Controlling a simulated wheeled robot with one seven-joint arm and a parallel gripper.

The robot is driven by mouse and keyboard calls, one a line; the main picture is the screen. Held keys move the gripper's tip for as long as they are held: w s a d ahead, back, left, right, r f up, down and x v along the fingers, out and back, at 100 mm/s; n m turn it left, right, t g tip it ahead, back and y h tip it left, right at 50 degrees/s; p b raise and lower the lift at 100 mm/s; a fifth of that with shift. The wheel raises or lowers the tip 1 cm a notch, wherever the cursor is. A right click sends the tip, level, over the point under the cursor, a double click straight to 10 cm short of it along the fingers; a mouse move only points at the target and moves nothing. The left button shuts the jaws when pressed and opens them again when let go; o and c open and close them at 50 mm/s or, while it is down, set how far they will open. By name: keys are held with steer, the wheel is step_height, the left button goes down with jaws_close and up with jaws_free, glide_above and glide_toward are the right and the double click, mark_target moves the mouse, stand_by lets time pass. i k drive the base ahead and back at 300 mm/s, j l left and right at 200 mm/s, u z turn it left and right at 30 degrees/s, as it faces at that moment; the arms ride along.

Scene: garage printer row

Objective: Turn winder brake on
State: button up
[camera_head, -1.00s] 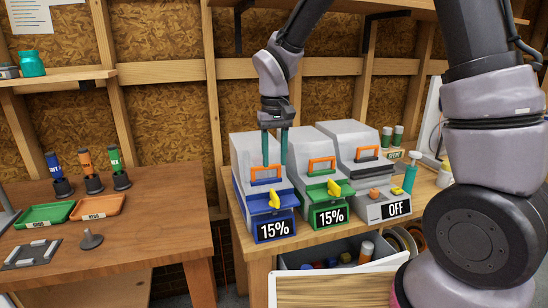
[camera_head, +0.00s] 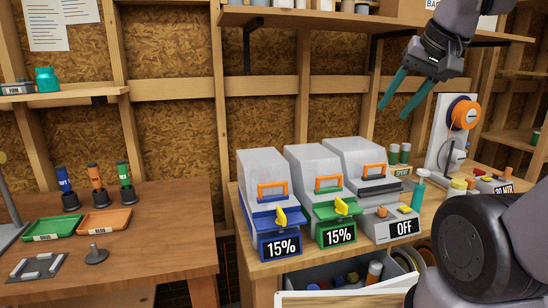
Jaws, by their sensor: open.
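The winder (camera_head: 438,125) appears to be the white upright panel at the right end of the bench, with an orange spool (camera_head: 463,113) at its top and a grey round part (camera_head: 453,157) below. I cannot make out which part is its brake. My gripper (camera_head: 392,112) is open and empty, its two teal fingers spread and pointing down-left. It is in the air above the bench, left of the winder's top and apart from it. My own arm covers the area below the winder.
Three grey-lidded boxes stand on the bench: a blue one (camera_head: 279,218), a green one (camera_head: 338,210) and a grey one (camera_head: 397,215) reading OFF. A shelf (camera_head: 340,22) runs above.

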mark_target(478, 172)
steer(key=z, duration=1.25)
steer(key=i+l+u, duration=0.35)
steer(key=l, duration=0.25)
steer(key=i+l+u, duration=0.2)
steer(key=l, duration=0.15)
steer(key=i+l+u, duration=0.2)
steer(key=l, duration=0.15)
steer(key=l+u, duration=0.2)
steer(key=l, duration=0.15)
steer(key=i+l+u, duration=0.15)
steer(key=l, duration=0.25)
